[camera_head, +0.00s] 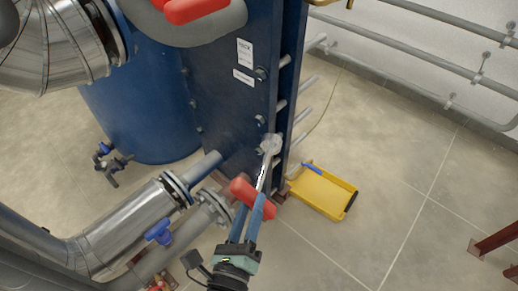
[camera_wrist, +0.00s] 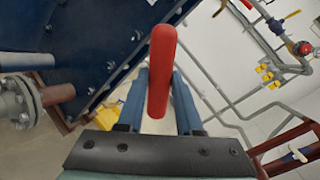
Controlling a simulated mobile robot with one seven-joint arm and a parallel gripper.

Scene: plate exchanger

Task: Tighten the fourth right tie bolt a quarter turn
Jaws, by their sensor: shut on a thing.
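A wrench with a red handle (camera_head: 241,189) and a bright metal shaft (camera_head: 265,172) is held in my gripper (camera_head: 253,205). Its head (camera_head: 270,144) is at the lower right edge of the blue exchanger plate (camera_head: 225,105), over a bolt position; the bolt there is hidden, so I cannot tell how fully the head is seated. Other right-side bolts show above it, one high (camera_head: 260,73) and one just above the wrench head (camera_head: 261,119). In the wrist view the red handle (camera_wrist: 162,65) stands between my two blue fingers, and the wrench head is out of sight.
A yellow tray (camera_head: 322,193) with a blue edge item lies on the floor right of the plate. Flanged pipes (camera_head: 205,210) with a blue valve handle (camera_head: 159,232) are close on the left. Grey wall pipes run at upper right.

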